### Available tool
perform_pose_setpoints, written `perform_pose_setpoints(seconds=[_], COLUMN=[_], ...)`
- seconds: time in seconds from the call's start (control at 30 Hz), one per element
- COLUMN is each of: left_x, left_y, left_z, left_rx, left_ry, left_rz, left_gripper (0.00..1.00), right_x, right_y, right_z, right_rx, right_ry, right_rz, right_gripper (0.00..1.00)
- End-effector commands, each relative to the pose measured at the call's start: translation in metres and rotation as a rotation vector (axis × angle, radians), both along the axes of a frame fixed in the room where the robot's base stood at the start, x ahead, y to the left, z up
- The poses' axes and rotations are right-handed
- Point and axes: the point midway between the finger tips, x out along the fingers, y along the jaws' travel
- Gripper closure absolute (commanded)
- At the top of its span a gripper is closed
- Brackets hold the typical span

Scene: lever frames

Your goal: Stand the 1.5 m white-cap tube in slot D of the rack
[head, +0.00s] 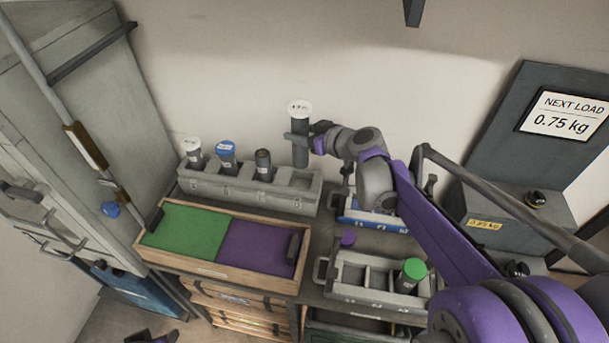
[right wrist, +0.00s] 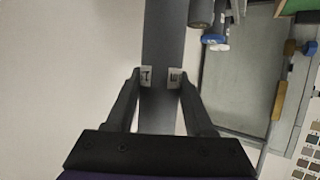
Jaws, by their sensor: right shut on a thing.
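The grey rack (head: 240,194) stands against the back wall. Its slots hold a white-cap tube (head: 193,150), a blue-cap tube (head: 227,156) and a dark-cap tube (head: 263,165). My right gripper (head: 299,138) is shut on another white-cap tube (head: 300,117), dark-bodied and upright, over the rack's right end. Its cap label is too small to read surely, and I cannot tell whether its lower end is inside the slot. In the right wrist view both fingers (right wrist: 161,76) press the tube's dark body (right wrist: 165,30).
A wooden tray with green and purple mats (head: 215,268) lies in front of the rack. A grey caddy with a green-cap tube (head: 411,276) stands to the right. A grey cabinet (head: 75,120) is at left. A sign reads NEXT LOAD 0.75 kg (head: 562,115).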

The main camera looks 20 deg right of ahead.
Motion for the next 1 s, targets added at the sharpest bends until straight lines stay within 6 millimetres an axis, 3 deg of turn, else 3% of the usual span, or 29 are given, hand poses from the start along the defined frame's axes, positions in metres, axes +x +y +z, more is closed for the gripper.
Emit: perform_pose_setpoints(seconds=[0.17,0.4,0.67,0.83,1.0], left_x=[-0.001,-0.004,-0.005,-0.006,-0.006], left_y=[0.000,0.000,0.000,0.000,0.000], left_z=[-0.002,-0.011,-0.015,-0.019,-0.019], left_rx=[0.000,0.000,0.000,0.000,0.000], left_ry=[0.001,0.007,0.009,0.012,0.012], left_rz=[0.000,0.000,0.000,0.000,0.000], left_gripper=[0.50,0.50,0.50,0.50,0.50], right_x=[0.000,0.000,0.000,0.000,0.000], right_y=[0.000,0.000,0.000,0.000,0.000], right_z=[-0.007,-0.051,-0.073,-0.097,-0.100], right_rx=[0.000,0.001,0.001,0.001,0.001], right_ry=[0.000,0.000,0.000,0.000,-0.001], right_rz=[0.000,0.000,0.000,0.000,0.000], right_gripper=[1.00,1.00,1.00,1.00,1.00])
